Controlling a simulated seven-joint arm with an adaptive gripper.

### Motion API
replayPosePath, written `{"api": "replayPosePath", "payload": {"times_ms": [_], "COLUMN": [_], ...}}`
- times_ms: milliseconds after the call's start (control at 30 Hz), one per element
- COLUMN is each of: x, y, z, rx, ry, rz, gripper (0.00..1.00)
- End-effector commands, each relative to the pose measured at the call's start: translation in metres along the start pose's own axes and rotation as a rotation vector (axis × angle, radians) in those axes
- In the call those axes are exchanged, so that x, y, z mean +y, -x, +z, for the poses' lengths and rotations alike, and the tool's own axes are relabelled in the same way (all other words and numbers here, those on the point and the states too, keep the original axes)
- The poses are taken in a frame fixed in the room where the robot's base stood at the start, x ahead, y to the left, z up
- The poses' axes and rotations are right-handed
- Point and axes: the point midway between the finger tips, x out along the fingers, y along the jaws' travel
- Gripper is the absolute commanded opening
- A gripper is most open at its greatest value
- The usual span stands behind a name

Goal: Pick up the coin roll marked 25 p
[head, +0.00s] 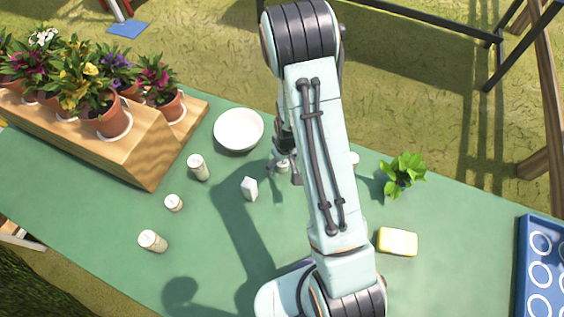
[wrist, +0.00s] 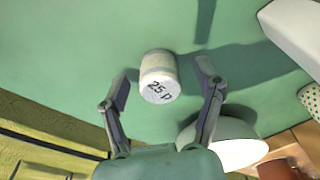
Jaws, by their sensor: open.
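The coin roll marked 25 p (wrist: 158,77) is a short whitish cylinder on the green table, with its printed end facing the wrist camera. My gripper (wrist: 162,72) is open, with one finger on each side of the roll. In the wrist view, gaps show between the roll and both fingers. In the head view, my gripper (head: 284,172) is low over the table behind my arm, with a small whitish roll (head: 283,166) between its fingers. My arm hides part of that area.
A white bowl (head: 238,130) stands beside my gripper, and a small white box (head: 249,189) is nearby. Other pale rolls (head: 198,167) stand to the left. A plant (head: 402,174), a yellow sponge (head: 397,241) and a blue tray (head: 520,262) are to the right. Flower pots line a wooden stand (head: 150,150).

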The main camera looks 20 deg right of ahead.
Motion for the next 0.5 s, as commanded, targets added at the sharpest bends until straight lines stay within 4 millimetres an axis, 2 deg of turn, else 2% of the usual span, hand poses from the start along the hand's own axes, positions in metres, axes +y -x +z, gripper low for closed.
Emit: {"api": "replayPosePath", "payload": {"times_ms": [100, 133, 333, 500], "x": [0.0000, 0.0000, 0.0000, 0.0000], "y": [0.0003, 0.0003, 0.0005, 0.0006], "z": [-0.0002, -0.0002, -0.0002, -0.0002], "rx": [0.000, 0.000, 0.000, 0.000], "ry": [0.000, 0.000, 0.000, 0.000], "rz": [0.000, 0.000, 0.000, 0.000], "gripper": [0.67, 0.64, 0.01, 0.00]}}
